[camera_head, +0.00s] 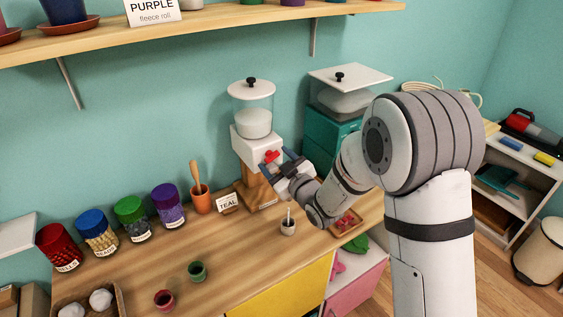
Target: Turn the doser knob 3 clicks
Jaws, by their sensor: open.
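The doser (246,136) stands at the back of the wooden counter, with a clear hopper and a black-knobbed lid above a white body. Its red knob (271,156) faces forward on the white body. My gripper (276,163) is at the front of the doser with its jaws open, close around or just in front of the red knob. I cannot tell whether the fingers touch it. The gripper hides part of the doser's lower body.
Several lidded jars, such as the purple-lidded jar (169,204), line the left. A teal container (332,137) stands behind my arm. The counter's front middle is mostly clear.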

